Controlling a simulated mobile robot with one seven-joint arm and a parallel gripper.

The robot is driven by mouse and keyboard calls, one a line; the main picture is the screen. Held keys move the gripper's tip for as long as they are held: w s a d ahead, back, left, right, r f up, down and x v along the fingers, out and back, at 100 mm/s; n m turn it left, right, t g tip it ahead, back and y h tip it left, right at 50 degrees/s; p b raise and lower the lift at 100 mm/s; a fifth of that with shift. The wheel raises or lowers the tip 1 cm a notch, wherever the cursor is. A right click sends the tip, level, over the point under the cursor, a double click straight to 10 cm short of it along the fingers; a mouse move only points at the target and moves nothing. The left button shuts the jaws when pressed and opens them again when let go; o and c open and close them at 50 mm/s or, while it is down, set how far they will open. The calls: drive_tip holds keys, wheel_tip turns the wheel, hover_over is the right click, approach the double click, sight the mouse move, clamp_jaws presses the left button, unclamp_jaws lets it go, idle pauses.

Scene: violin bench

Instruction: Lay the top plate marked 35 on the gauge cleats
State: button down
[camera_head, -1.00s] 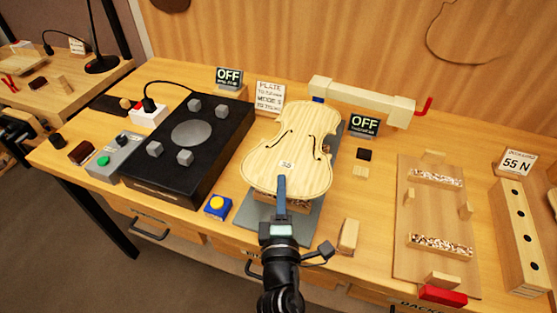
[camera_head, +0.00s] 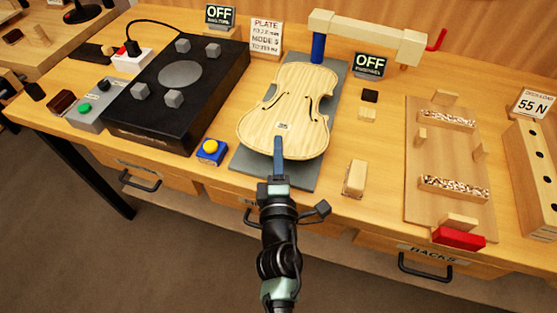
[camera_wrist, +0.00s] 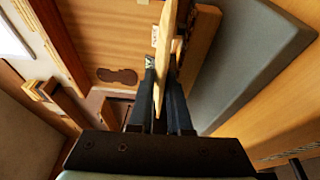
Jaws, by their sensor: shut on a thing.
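The pale violin top plate (camera_head: 290,105), with f-holes and a small label reading 35, lies over the grey gauge slab (camera_head: 247,168), its wide end toward me. My gripper (camera_head: 278,150) is shut on the plate's near edge. In the wrist view the plate shows edge-on (camera_wrist: 166,45) between my gripper's fingers (camera_wrist: 160,88). The gauge has a pale beam (camera_head: 368,35), a blue post (camera_head: 318,46) and a red handle. The gauge cleats are hidden under the plate, so I cannot tell whether it touches them.
A black box with grey blocks (camera_head: 140,127) stands left, with a blue-yellow button (camera_head: 211,151) near the slab. A wooden block (camera_head: 355,179) lies right. A board with cleats (camera_head: 412,200) and a red block (camera_head: 458,239) lie further right. An OFF sign (camera_head: 370,65) stands behind.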

wheel_tip(320, 180, down, 2)
drive_tip(key=shift+b, duration=0.5)
drive_tip(key=shift+r, duration=0.1)
drive_tip(key=c, duration=0.9)
unclamp_jaws()
drive_tip(key=shift+o, duration=0.2)
drive_tip(key=s+b, duration=0.1)
drive_tip(key=s, duration=1.1)
drive_tip(key=shift+b, duration=0.4)
